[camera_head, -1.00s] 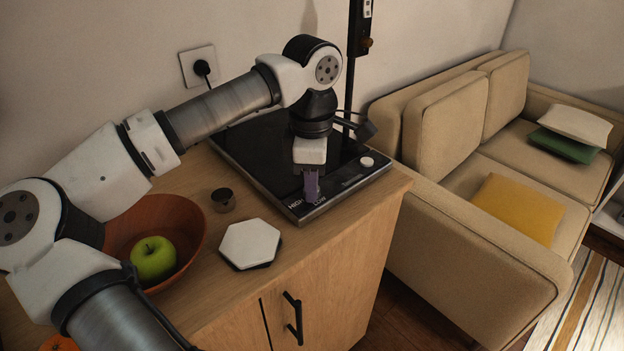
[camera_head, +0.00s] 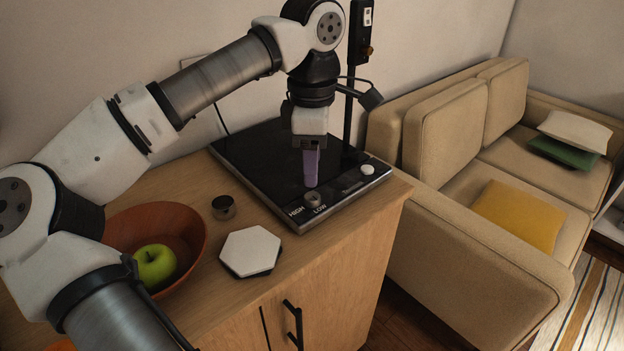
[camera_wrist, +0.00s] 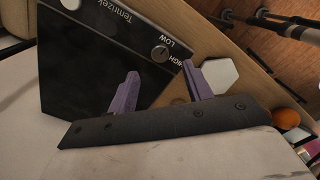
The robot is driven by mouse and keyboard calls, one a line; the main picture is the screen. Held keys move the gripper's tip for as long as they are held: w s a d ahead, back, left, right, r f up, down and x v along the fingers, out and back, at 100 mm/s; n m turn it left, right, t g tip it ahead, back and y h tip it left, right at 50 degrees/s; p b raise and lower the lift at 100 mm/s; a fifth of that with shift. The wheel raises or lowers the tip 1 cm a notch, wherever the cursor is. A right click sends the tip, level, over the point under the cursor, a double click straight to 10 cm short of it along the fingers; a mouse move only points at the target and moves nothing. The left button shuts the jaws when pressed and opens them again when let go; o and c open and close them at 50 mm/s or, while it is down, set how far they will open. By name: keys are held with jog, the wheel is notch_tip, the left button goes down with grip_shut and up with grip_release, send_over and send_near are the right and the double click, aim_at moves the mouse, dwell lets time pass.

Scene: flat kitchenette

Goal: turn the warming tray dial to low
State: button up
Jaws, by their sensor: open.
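The black warming tray (camera_head: 257,161) lies on the wooden counter; it also shows in the wrist view (camera_wrist: 85,65). Its small round metallic dial (camera_head: 312,199) sits at the front edge, by the printed words HIGH and LOW. In the wrist view the dial (camera_wrist: 160,53) shows beyond and between my fingertips; I cannot tell its setting for sure. My gripper (camera_head: 311,183) points down just above and behind the dial, apart from it. Its two purple fingers (camera_wrist: 160,71) are spread with nothing between them. A white knob (camera_head: 367,170) sits at the tray's right corner.
A hexagonal white tile (camera_head: 250,249), a small dark cup (camera_head: 223,207) and a brown bowl (camera_head: 190,226) with a green apple (camera_head: 154,264) stand left of the tray. A black post (camera_head: 354,100) rises behind it. A beige sofa (camera_head: 470,272) stands to the right.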

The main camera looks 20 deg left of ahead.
notch_tip(320, 180, up, 8)
jog(key=shift+f, duration=0.15)
